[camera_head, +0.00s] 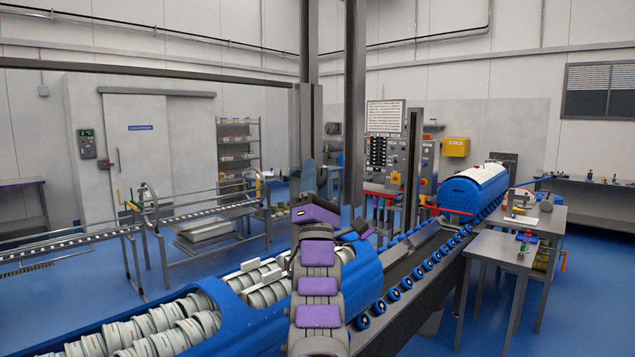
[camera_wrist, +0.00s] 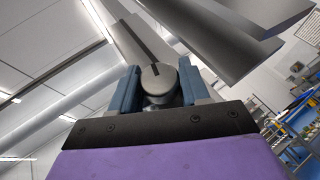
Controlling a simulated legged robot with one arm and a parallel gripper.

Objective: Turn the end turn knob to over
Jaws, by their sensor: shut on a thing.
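The turn knob (camera_wrist: 160,78) shows in the wrist view as a round grey knob with a dark line across its top. My gripper (camera_wrist: 158,88) has its two blue-grey fingers on either side of the knob and is shut on it. In the head view my purple and grey arm rises in the middle and hides the knob. The knob's markings are not readable, so I cannot tell which position it points to.
A blue tub carrier (camera_head: 240,318) with several white tubs lies at front left. A roller conveyor (camera_head: 425,262) runs to a second blue carrier (camera_head: 474,190) at the back. A control panel (camera_head: 388,150) stands behind. Steel tables (camera_head: 500,250) stand at right.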

